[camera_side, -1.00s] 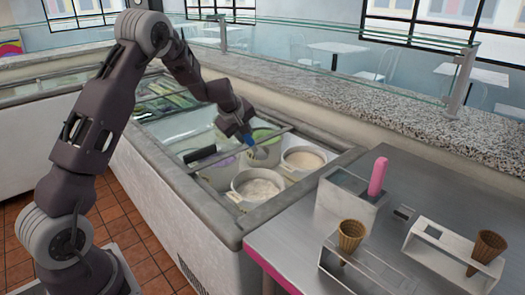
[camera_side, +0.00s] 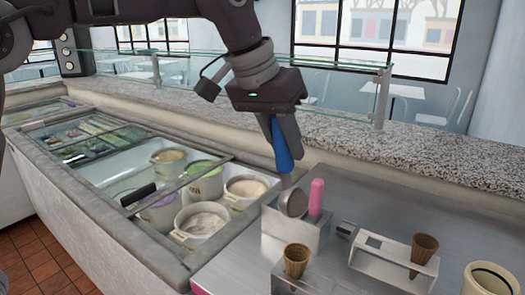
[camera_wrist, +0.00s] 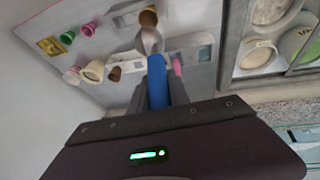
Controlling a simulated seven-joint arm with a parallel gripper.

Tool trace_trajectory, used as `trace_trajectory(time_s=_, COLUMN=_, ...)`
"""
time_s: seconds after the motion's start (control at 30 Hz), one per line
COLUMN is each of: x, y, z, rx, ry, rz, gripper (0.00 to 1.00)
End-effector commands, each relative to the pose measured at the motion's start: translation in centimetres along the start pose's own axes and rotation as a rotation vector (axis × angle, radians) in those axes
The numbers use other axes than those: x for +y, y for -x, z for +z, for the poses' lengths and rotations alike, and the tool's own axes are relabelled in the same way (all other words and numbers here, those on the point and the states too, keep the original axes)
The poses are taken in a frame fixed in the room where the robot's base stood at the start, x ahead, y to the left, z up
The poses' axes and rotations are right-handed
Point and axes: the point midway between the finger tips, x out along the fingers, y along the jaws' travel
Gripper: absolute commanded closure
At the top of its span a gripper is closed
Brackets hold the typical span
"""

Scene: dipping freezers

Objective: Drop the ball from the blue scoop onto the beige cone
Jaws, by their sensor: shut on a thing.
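My gripper (camera_side: 281,138) is shut on the handle of the blue scoop (camera_side: 283,156), which points down over the steel counter. The metal bowl of the scoop (camera_wrist: 150,40) shows in the wrist view; I cannot tell a ball in it clearly. A lighter tan cone (camera_side: 297,262), the more beige one, stands upright in a metal holder at the front, below the scoop and apart from it. It also shows in the wrist view (camera_wrist: 148,17), just beyond the bowl. A darker brown cone (camera_side: 424,248) stands in a second metal holder to the right.
A pink-handled scoop (camera_side: 316,197) stands in a metal box (camera_side: 290,240) close beside the blue scoop's bowl. The freezer with several ice cream tubs (camera_side: 203,219) lies left. A cream cup (camera_side: 487,280) is at the right edge. A glass screen (camera_side: 230,80) stands behind.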

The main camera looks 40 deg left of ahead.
Motion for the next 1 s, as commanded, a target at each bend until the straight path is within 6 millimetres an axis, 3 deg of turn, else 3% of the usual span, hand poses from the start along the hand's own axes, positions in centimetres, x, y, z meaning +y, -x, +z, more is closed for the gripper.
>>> trace_trajectory(time_s=0.37, x=0.2, y=-0.1, z=0.1, rx=0.000, ry=-0.017, rz=-0.006, gripper=1.00)
trace_trajectory(time_s=0.7, x=1.1, y=-4.5, z=2.0, rx=-0.001, ry=-0.075, rz=-0.137, gripper=1.00)
trace_trajectory(time_s=1.0, x=4.3, y=-6.7, z=2.9, rx=0.003, ry=-0.201, rz=-0.445, gripper=1.00)
